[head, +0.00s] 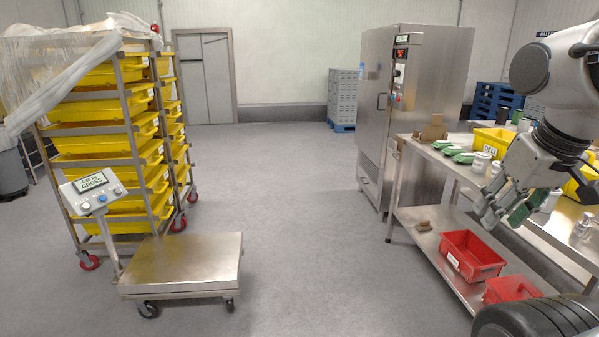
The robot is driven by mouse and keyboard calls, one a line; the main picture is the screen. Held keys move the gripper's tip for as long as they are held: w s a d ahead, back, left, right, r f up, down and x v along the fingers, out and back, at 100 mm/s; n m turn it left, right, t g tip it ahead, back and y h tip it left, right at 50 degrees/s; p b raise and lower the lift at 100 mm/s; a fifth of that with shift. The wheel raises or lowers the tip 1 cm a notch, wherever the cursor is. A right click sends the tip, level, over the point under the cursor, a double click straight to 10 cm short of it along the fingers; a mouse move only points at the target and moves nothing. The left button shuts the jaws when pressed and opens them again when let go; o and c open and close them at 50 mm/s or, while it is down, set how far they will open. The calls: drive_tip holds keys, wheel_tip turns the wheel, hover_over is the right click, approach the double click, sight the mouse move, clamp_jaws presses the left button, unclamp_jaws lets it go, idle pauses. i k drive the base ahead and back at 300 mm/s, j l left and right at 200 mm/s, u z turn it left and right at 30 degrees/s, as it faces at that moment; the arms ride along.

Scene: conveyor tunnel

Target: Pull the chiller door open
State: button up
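The chiller (410,100) is a tall stainless steel cabinet standing in the middle right of the head view. Its door (374,115) is on the left-facing side and looks shut. A dark handle (381,101) sits on that side. A control panel with a red display (402,53) is at the front upper edge.
A steel table (425,152) with green packets, white tubs and yellow bins stands before the chiller. Red bins (470,256) sit on its lower shelf. A wheeled floor scale (182,262) and yellow tray racks (105,135) stand left. The floor between (300,200) is clear.

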sight(378, 50)
drive_tip(key=i, duration=2.25)
drive_tip(key=i+z, duration=0.15)
drive_tip(key=i, duration=0.4)
drive_tip(key=i+j+z, duration=0.15)
drive_tip(key=i, duration=0.35)
drive_tip(key=i+j+z, duration=0.1)
drive_tip(key=i, duration=0.45)
drive_tip(key=i+j+z, duration=0.15)
drive_tip(key=i+j, duration=0.15)
drive_tip(key=i, duration=0.2)
